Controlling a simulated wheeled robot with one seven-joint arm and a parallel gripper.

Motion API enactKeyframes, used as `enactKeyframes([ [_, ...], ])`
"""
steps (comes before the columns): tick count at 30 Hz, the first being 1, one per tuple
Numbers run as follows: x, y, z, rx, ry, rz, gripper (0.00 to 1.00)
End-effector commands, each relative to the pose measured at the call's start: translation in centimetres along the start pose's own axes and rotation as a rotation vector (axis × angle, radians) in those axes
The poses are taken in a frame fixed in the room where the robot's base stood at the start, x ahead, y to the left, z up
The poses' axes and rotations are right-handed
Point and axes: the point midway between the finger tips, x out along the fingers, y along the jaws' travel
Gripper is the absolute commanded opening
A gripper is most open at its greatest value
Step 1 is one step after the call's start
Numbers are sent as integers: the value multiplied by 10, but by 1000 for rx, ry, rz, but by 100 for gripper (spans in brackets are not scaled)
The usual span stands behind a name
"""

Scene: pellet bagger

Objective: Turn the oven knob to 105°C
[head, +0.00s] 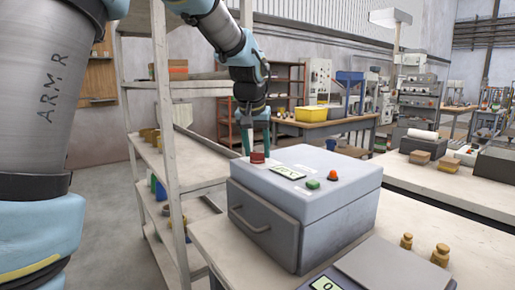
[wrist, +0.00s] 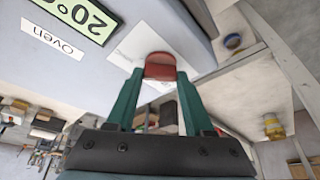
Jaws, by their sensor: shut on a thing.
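The oven (head: 290,215) is a grey box with a front handle, standing on a light bench. Its red knob (head: 257,157) is on the top panel at the left, and it also shows in the wrist view (wrist: 160,66). My gripper (head: 257,148) comes down from above, its green fingers (wrist: 158,85) shut on the red knob from both sides. A display (wrist: 80,15) beside the knob shows "20°", with the rest cut off at the picture edge. A label reading "Oven" (wrist: 54,36) is next to it. The knob's pointer and scale are not readable.
A green button (head: 313,184) and an orange-red button (head: 332,173) sit on the oven's top. A shelf rack (head: 165,120) stands close at the left. A scale (head: 385,270) and small brass weights (head: 440,254) are at the front right.

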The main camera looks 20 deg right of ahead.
Motion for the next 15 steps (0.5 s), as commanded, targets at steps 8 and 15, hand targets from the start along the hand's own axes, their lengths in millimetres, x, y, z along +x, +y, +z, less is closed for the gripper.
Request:
enactKeyframes([
  [8,-1,-1,0,132,0,55,0],
  [15,0,-1,0,182,-1,75,0],
])
